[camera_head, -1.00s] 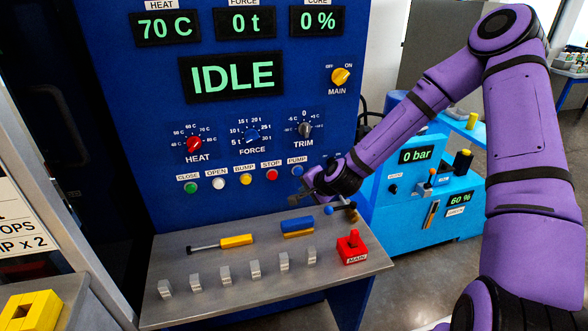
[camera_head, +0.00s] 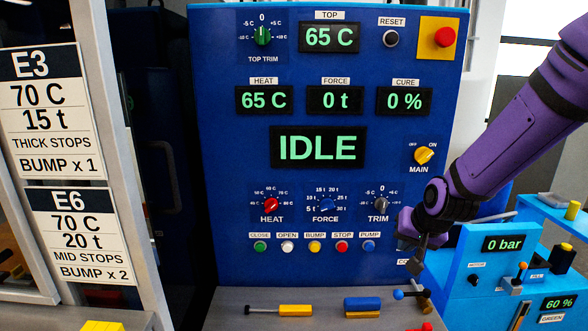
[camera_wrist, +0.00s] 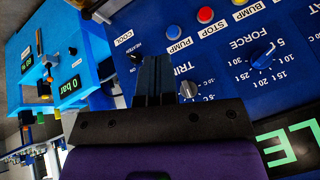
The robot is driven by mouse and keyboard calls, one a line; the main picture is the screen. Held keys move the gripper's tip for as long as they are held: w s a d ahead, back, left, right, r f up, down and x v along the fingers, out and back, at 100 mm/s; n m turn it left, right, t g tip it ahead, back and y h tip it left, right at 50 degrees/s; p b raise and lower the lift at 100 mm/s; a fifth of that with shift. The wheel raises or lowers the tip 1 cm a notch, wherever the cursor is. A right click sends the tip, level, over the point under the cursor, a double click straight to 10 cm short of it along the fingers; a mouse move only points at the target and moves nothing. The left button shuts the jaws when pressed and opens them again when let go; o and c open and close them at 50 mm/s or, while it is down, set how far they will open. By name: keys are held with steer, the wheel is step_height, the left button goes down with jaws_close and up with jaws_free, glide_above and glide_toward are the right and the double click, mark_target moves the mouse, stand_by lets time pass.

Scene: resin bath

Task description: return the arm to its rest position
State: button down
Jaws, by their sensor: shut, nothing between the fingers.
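My purple arm (camera_head: 520,125) reaches in from the right side of the head view. My gripper (camera_head: 410,255) is at its end, in front of the lower right of the blue press panel (camera_head: 235,190), right of the blue PUMP button (camera_head: 368,246). In the wrist view my gripper's dark fingers (camera_wrist: 154,78) are together, with nothing between them. The TRIM knob (camera_wrist: 188,90) shows just beside the fingers there.
Below the panel, a grey shelf (camera_head: 235,303) holds a yellow-handled tool (camera_head: 292,310) and a blue block (camera_head: 362,303). A light-blue pump unit (camera_head: 480,275) stands close on the right. A post with E3 and E6 cards (camera_head: 62,240) is at left.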

steer(key=s+d+r+n, duration=0.1)
steer(key=s+d+r, duration=0.1)
steer(key=s+r, duration=0.7)
steer(key=s+d+r+n+h, duration=0.1)
steer(key=s+d+r+n, duration=0.1)
steer(key=s+r, duration=0.8)
steer(key=s+d, duration=0.1)
steer(key=s, duration=0.6)
steer(key=shift+g+h, duration=0.3)
steer(key=shift+g, duration=0.1)
steer(key=c, duration=1.8)
jaws_free()
